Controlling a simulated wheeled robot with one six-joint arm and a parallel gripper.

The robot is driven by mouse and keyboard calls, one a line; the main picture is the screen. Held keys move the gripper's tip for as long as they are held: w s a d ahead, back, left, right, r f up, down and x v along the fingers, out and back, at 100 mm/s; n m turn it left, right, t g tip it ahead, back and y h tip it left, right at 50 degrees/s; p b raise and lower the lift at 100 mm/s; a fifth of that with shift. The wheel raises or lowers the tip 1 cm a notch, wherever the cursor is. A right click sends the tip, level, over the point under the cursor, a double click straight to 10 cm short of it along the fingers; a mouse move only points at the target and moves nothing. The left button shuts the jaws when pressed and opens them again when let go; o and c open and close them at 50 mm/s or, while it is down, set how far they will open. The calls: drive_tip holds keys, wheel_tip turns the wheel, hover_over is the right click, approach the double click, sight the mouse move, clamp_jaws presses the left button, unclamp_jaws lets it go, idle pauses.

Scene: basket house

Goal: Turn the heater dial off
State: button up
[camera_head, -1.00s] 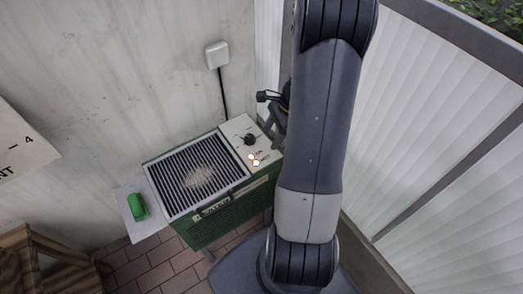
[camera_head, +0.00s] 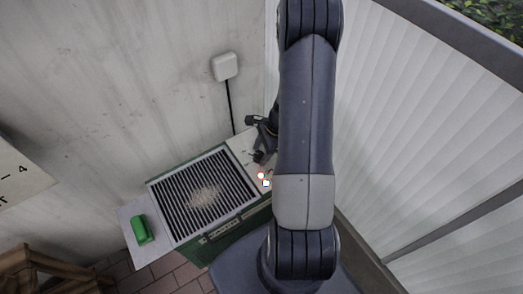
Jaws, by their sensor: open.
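The heater (camera_head: 203,192) is a green box with a black slatted grille on top. A pale control panel (camera_head: 238,145) lies along its right end. The dark heater dial (camera_head: 258,157) sits on that panel; its exact pointing is too small to tell. My gripper (camera_head: 257,132) is open and over the panel, just beyond the dial in the picture. It overlaps the dial's upper edge in view, and I cannot tell whether they touch. My arm hides the panel's right side and part of the gripper.
A white wall box (camera_head: 224,66) has a black cable running down behind the heater. A green object (camera_head: 142,230) lies on the left side shelf (camera_head: 127,213). Walls stand close behind and to the right.

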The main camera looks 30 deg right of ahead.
drive_tip(key=shift+c, duration=0.4)
drive_tip(key=c, duration=0.9)
drive_tip(key=shift+n, duration=0.3)
drive_tip(key=n, duration=0.1)
drive_tip(key=n+g+b, duration=0.1)
drive_tip(key=n, duration=0.1)
drive_tip(key=n+g+b, duration=0.1)
drive_tip(key=n, duration=0.1)
drive_tip(key=shift+w+f, duration=0.1)
drive_tip(key=shift+w, duration=0.15)
drive_tip(key=n+g+b, duration=0.1)
drive_tip(key=n, duration=0.2)
drive_tip(key=n+g+h, duration=0.1)
drive_tip(key=n, duration=0.2)
drive_tip(key=shift+w+a+b, duration=0.1)
drive_tip(key=shift+w+b, duration=0.1)
drive_tip(key=shift+b, duration=0.2)
drive_tip(key=shift+n, duration=0.3)
drive_tip(key=o, duration=1)
